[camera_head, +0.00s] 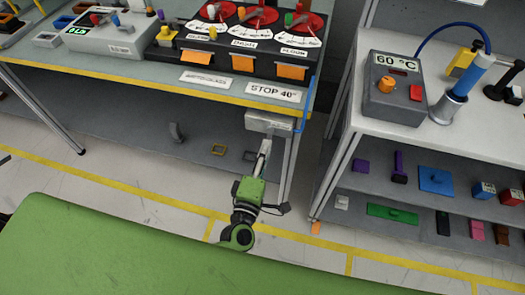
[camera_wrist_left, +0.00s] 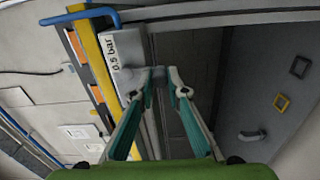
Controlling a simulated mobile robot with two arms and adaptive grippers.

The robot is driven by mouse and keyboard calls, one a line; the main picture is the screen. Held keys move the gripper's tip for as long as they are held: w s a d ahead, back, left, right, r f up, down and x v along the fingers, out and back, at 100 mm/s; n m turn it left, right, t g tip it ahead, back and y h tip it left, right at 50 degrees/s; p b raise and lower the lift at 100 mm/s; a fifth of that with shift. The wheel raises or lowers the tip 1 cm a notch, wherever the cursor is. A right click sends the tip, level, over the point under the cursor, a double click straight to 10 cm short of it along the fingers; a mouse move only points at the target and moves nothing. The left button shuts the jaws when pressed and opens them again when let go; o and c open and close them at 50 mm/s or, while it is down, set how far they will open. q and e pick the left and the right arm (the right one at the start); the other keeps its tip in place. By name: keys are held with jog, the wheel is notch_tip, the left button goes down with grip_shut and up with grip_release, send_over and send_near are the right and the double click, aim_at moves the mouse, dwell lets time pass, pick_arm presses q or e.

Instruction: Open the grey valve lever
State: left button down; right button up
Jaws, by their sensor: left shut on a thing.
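A light grey box (camera_head: 270,122) hangs under the front edge of the bench. In the left wrist view the box (camera_wrist_left: 124,58) carries a "0.5 bar" label. My left gripper (camera_head: 266,144) reaches up to the box from below. In the left wrist view its fingertips (camera_wrist_left: 159,78) are closed around a small grey piece beside the box, which looks like the grey valve lever (camera_wrist_left: 158,74). The fingers hide most of the lever, so its angle is hard to tell. My right gripper is in neither view.
A blue pipe (camera_head: 306,104) runs by the box. The bench's lower shelf holds a grey curved handle (camera_head: 175,132), a yellow frame (camera_head: 218,149) and a dark frame (camera_head: 249,155). A second shelf unit (camera_head: 340,140) stands to the right, across a narrow gap.

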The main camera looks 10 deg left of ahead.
pick_arm(q)
jog(key=shift+d+n, duration=0.15)
jog(key=shift+n, duration=0.15)
jog(key=c, duration=2)
grip_release()
jog(key=shift+s, duration=0.1)
jog(key=s, duration=1.2)
jog(key=shift+a, duration=0.2)
